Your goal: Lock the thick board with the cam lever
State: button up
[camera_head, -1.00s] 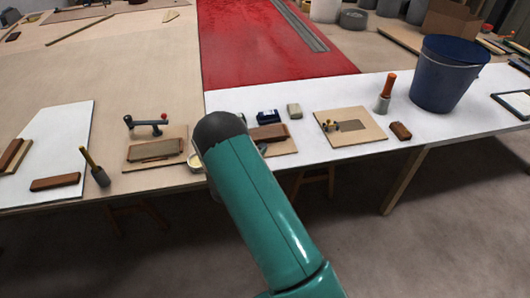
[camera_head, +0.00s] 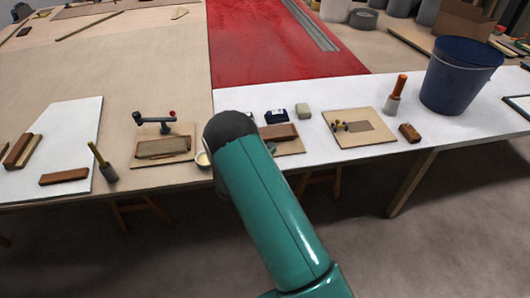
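A dark cam lever (camera_head: 154,120) with a red knob at its right end stands at the back of a plywood base on the left half of the bench. A brown board (camera_head: 163,148) lies flat on that base in front of the lever. I cannot tell whether the lever presses on it. A second fixture, with a darker brown board (camera_head: 279,132), is partly hidden behind my teal arm. I cannot tell from here which board is the thick one. My arm reaches up from the lower middle to a dark rounded joint; my gripper is hidden beyond it.
A mallet (camera_head: 104,165), loose wood blocks (camera_head: 64,176) and a small cup (camera_head: 203,159) lie near the front edge. To the right are a plywood plate (camera_head: 374,141) with small brass-coloured fittings, an orange-handled tool (camera_head: 396,94) and a blue bucket (camera_head: 456,78).

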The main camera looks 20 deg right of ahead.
jog(key=v, duration=1.3)
jog(key=shift+s+a, duration=0.25)
jog(key=shift+a, duration=0.05)
